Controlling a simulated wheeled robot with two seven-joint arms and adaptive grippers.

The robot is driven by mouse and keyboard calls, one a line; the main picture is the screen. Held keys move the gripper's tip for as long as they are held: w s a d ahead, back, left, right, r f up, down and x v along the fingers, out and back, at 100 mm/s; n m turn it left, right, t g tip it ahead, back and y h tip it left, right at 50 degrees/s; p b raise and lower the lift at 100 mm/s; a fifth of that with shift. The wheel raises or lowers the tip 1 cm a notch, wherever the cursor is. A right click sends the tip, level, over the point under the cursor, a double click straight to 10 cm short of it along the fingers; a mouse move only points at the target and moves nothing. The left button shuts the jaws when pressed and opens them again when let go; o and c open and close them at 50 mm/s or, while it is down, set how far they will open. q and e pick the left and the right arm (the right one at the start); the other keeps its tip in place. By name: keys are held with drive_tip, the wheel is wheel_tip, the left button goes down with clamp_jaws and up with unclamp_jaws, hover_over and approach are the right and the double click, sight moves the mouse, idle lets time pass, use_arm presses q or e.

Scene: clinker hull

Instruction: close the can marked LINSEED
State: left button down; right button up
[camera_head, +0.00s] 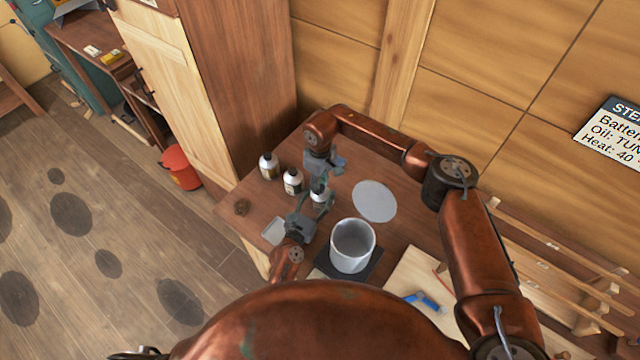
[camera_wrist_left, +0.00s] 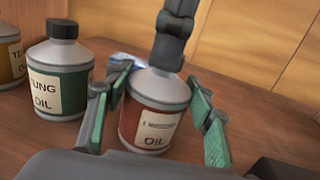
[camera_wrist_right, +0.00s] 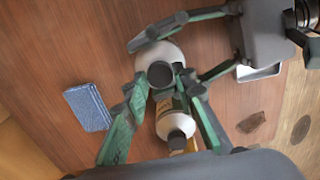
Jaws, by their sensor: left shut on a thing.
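The can marked LINSEED (camera_wrist_left: 152,112) has a grey shoulder and a red band; its label is partly blurred. It stands on the bench, and it also shows from above in the right wrist view (camera_wrist_right: 172,50). My left gripper (camera_head: 312,205) is shut on its body; its green fingers flank the can in the left wrist view (camera_wrist_left: 155,108). My right gripper (camera_head: 322,177) is above it, its fingertips (camera_wrist_right: 165,82) on either side of the dark round top (camera_wrist_right: 160,74). Whether they grip this top, and whether it is a cap, I cannot tell.
A TUNG OIL can (camera_wrist_left: 60,78) with a dark cap stands close beside, another can (camera_head: 269,166) beyond it. A blue cloth (camera_wrist_right: 88,107) and a small tray (camera_head: 274,231) lie nearby. A grey pot (camera_head: 352,247) and round disc (camera_head: 374,201) are to the right.

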drive_tip(key=o, duration=0.4)
drive_tip(key=shift+c, duration=0.2)
drive_tip(key=shift+r, duration=2.25)
drive_tip(key=shift+a, duration=0.1)
